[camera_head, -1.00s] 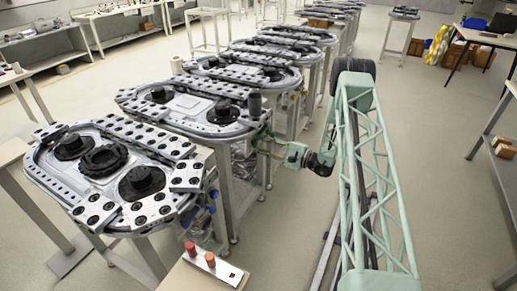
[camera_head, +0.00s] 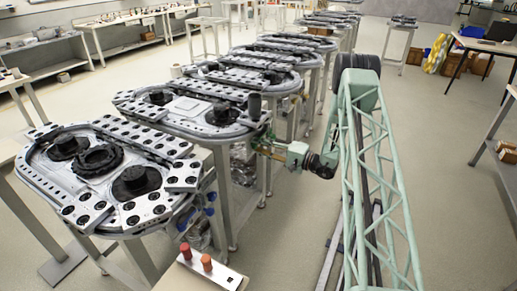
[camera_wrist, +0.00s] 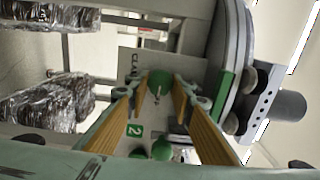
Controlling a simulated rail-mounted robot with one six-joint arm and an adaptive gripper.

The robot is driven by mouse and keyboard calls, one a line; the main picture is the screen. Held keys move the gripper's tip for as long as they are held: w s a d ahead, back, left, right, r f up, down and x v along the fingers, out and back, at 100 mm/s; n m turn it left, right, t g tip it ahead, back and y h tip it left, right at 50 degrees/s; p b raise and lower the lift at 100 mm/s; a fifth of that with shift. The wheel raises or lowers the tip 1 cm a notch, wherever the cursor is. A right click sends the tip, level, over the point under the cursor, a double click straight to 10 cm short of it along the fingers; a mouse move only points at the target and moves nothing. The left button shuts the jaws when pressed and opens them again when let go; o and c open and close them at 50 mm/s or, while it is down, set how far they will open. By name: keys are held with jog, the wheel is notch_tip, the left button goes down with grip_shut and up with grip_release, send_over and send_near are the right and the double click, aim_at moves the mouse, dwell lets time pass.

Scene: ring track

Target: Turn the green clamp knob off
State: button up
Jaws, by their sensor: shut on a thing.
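The green clamp knob (camera_wrist: 158,84) sits on a light grey panel (camera_wrist: 128,66) marked with partly hidden "CLAMP" lettering, in the upper middle of the wrist view. My gripper (camera_wrist: 160,92) has its two yellow-brown fingers on either side of the knob, shut on it. A thin pale pointer line shows on the knob's face; its exact setting is hard to tell. In the head view my gripper (camera_head: 264,145) is at the right end of the second ring track (camera_head: 190,112); the knob itself is too small or hidden there.
A grey cylinder (camera_wrist: 291,106) juts out at right. Foil-wrapped bundles (camera_wrist: 62,100) are at left. The nearest ring track (camera_head: 180,172) stands close by; the floor at right is open.

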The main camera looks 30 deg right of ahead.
dwell(0.3)
jog(key=o, duration=0.9)
jog(key=shift+v, duration=6)
jog(key=shift+a+r, duration=0.1)
